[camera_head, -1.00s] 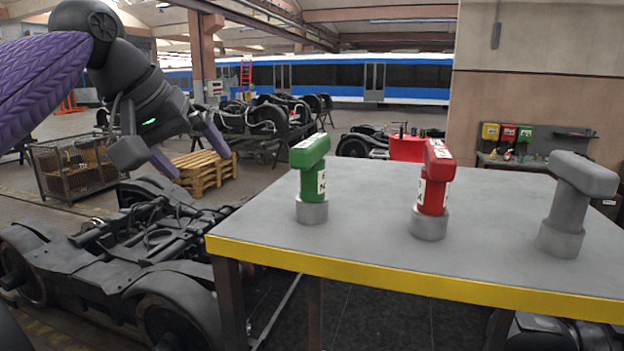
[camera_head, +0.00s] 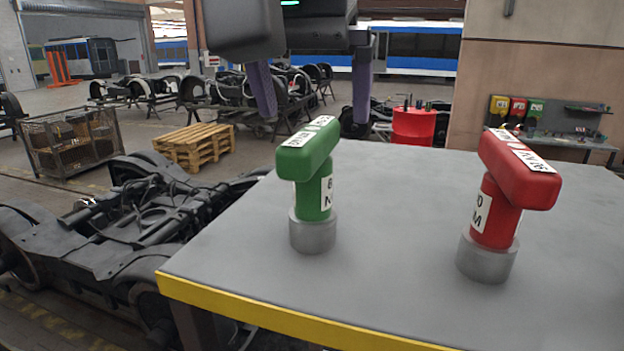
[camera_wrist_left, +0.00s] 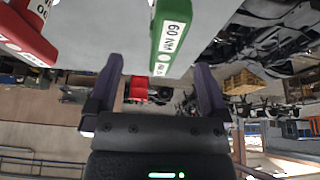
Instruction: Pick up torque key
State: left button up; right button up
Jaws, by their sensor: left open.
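A green torque key (camera_head: 312,185) stands upright in a grey round socket on the table, with a white label on its T-shaped handle. A red torque key (camera_head: 500,205) stands the same way to its right. My left gripper (camera_head: 315,115) is open and empty, fingers pointing down above and behind the green key in the head view. In the left wrist view the green key (camera_wrist_left: 171,30), labelled 60 NM, lies ahead of and between the open fingers (camera_wrist_left: 157,75), apart from them. The red key (camera_wrist_left: 25,38) shows at top left there. My right gripper is not in view.
The grey table (camera_head: 380,290) has a yellow front edge and clear space between the keys. A black bogie (camera_head: 110,235) stands at the left, with a wooden pallet (camera_head: 195,147) and a wire crate (camera_head: 75,142) behind. A red drum (camera_head: 413,127) stands beyond the table.

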aim_at(309, 131)
pick_arm(q)
jog(key=x, duration=0.6)
jog(key=shift+w+a+f+p, duration=0.2)
jog(key=shift+w+f+p, duration=0.05)
jog(key=shift+w+p, duration=0.15)
jog(key=shift+s, duration=0.2)
jog(key=shift+c, duration=0.9)
jog(key=shift+w, duration=0.1)
jog(key=c, duration=0.5)
grip_shut()
